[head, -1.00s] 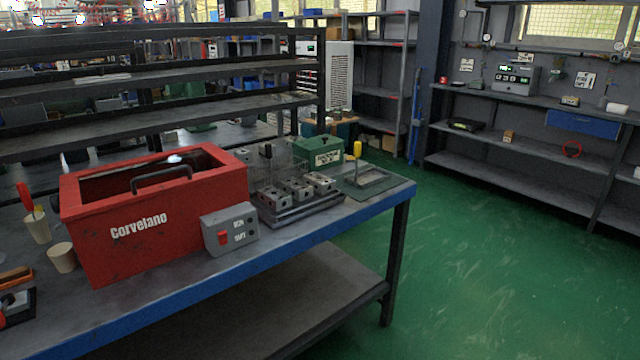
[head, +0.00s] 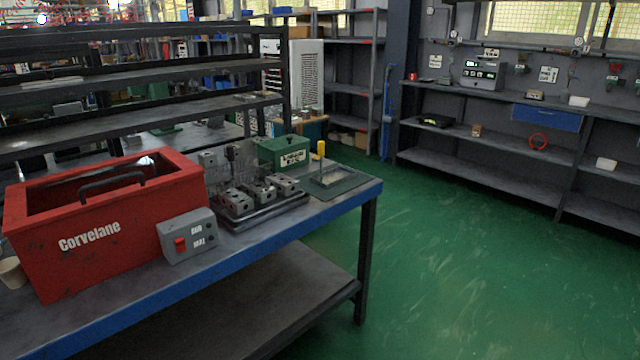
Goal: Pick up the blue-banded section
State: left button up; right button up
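No blue-banded section can be made out in the head view. Several grey metal valve blocks (head: 258,190) sit in a row on a dark base plate (head: 262,213) on the blue-edged workbench (head: 330,207). Any coloured bands on them are too small to tell. Neither of my grippers is in view.
A red Corvelane toolbox (head: 90,235) and a grey switch box (head: 187,237) stand left of the blocks. A green box (head: 284,152) and a dark tray (head: 338,181) with a yellow-handled tool (head: 320,149) are at the right. Green floor (head: 470,270) is clear on the right.

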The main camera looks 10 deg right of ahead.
aim_at(285, 185)
jog(key=z, duration=0.55)
jog(key=k, duration=0.65)
jog(key=z, duration=0.5)
jog(key=i, duration=1.15)
jog(key=u, duration=0.45)
